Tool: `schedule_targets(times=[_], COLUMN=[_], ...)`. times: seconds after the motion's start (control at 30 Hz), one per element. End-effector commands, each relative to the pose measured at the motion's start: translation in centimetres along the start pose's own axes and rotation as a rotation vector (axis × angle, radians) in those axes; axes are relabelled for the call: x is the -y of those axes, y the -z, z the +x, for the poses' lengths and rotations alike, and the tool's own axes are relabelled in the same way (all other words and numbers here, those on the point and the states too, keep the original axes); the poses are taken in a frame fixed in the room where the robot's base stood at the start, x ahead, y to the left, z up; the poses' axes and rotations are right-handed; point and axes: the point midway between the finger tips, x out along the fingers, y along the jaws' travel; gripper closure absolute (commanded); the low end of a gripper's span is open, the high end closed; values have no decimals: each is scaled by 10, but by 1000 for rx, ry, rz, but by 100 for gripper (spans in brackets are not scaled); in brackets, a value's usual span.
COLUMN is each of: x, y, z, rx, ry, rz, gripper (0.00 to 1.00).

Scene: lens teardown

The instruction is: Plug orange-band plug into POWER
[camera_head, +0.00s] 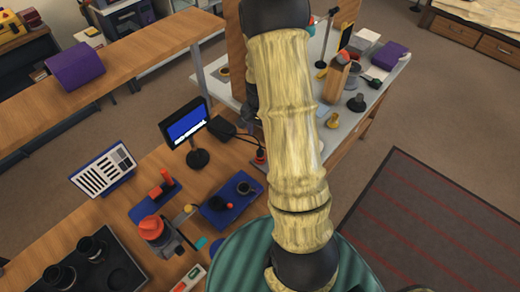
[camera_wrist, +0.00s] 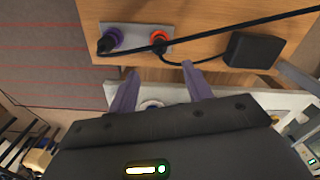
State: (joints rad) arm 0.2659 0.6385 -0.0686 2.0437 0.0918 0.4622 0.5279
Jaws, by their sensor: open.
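In the wrist view a grey plate (camera_wrist: 136,30) on the wooden surface carries two round fittings side by side. The right one has an orange band (camera_wrist: 161,36) around a dark centre, with a black cable at it. The left one has a purple ring (camera_wrist: 114,36), with a black plug-like end (camera_wrist: 105,44) at it. I cannot read any POWER label. My gripper (camera_wrist: 160,68) is open, its two purple fingers apart and empty, pointing towards the plate and short of the orange-banded fitting. My arm hides the gripper in the head view.
A black box (camera_wrist: 254,50) lies right of the plate, with black cable (camera_wrist: 222,28) crossing nearby. In the head view a small screen (camera_head: 185,125), a blue tray (camera_head: 226,203) and a red-topped object (camera_head: 151,227) stand on the wooden bench. A grey table (camera_head: 385,75) with several items stands behind my arm.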

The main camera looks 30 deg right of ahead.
Motion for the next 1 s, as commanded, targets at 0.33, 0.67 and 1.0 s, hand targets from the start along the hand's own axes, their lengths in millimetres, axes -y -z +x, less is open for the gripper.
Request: schedule_targets(times=[0.33, 0.67, 1.0], x=[-1, 0, 1], y=[-1, 0, 0], z=[55, 101, 115], rx=[4, 2, -1], ry=[-2, -2, 1], rz=[1, 1, -2], gripper=[50, 50, 50])
